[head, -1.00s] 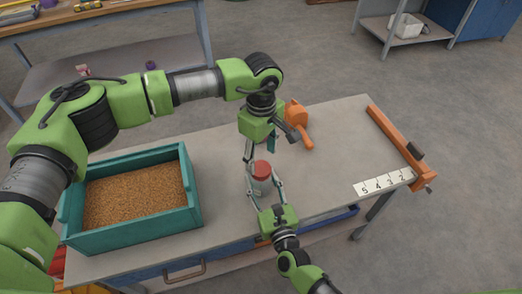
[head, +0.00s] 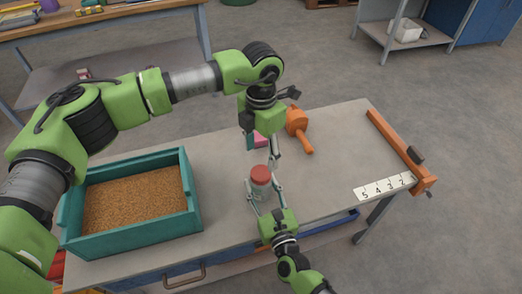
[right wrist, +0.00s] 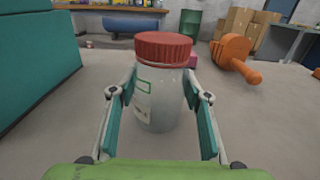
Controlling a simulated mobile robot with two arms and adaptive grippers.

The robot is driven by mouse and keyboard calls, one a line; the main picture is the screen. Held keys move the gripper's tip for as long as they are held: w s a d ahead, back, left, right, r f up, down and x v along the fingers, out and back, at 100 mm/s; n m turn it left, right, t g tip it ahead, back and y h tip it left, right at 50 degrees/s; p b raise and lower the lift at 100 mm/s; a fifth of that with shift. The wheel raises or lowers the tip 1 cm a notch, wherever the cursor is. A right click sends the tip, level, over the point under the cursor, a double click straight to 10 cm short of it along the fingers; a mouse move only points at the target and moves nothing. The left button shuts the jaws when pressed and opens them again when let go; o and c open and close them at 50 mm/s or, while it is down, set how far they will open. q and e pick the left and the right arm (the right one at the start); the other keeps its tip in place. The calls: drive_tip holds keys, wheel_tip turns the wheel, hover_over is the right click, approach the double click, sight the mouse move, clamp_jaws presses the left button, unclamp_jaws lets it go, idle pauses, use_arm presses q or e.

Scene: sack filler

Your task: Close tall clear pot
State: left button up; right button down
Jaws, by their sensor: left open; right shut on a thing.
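The tall clear pot (head: 262,189) stands upright on the grey workbench, and its red lid (head: 261,173) sits on its mouth. In the right wrist view the pot (right wrist: 160,95) shows a pale label and the red lid (right wrist: 163,48) looks level. I cannot tell how tightly the lid is turned. My right gripper (head: 264,192) is shut on the pot's body from the near side, one finger on each side. My left gripper (head: 263,149) is open and empty, above and behind the lid, apart from it.
A teal crate of grain (head: 192,205) stands to the left. An orange mallet-like tool (head: 298,124) and a pink block (head: 261,140) lie behind the pot. An orange bar (head: 395,145) and a numbered strip (head: 384,186) are at the right. The bench between is clear.

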sight(261, 172)
idle(0.3)
use_arm(q)
drive_tip(key=shift+f, duration=4)
drive_tip(key=c, duration=1.1)
drive_tip(key=shift+c, duration=0.3)
drive_tip(key=o, duration=1.3)
